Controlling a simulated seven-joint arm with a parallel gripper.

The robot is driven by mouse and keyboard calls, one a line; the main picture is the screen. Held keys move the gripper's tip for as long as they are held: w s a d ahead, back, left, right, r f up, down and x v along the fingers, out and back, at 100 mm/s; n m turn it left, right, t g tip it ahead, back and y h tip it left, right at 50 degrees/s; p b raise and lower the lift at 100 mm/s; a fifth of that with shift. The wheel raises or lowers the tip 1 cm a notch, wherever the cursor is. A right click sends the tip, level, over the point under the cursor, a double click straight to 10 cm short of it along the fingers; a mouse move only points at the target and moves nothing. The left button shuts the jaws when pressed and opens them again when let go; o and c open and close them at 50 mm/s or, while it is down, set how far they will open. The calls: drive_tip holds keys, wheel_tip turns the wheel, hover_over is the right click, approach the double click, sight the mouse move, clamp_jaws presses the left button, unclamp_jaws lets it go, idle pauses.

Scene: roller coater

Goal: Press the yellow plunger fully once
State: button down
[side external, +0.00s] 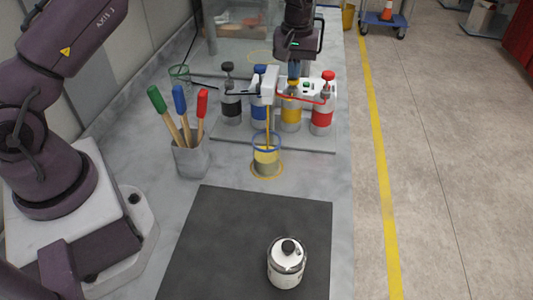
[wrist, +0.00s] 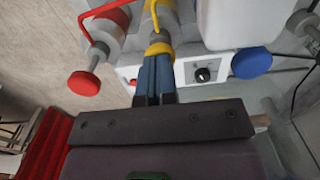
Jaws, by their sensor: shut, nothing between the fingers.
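The yellow-banded pump bottle (side external: 291,117) stands in the row of bottles at the back of the bench, between the blue and red ones. Its yellow plunger (wrist: 158,48) shows at the tips of my fingers in the wrist view, partly covered by them. My gripper (side external: 293,74) is shut and empty, pointing down right over this plunger; its blue fingers (wrist: 155,72) lie side by side. The fingertips look to be on or very close to the plunger; I cannot tell contact for sure. A clear cup with a blue rim (side external: 266,149) stands in front, holding something yellow.
The red plunger (side external: 328,76) stands close on the right, the blue plunger (wrist: 251,62) on the other side, and a black-topped bottle (side external: 231,105) further left. A brush holder (side external: 191,156) and a white lidded jar (side external: 286,265) on a dark mat (side external: 210,240) are nearer.

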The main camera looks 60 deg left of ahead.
drive_tip(key=shift+r, duration=2.25)
wheel_tip(320, 180, up, 6)
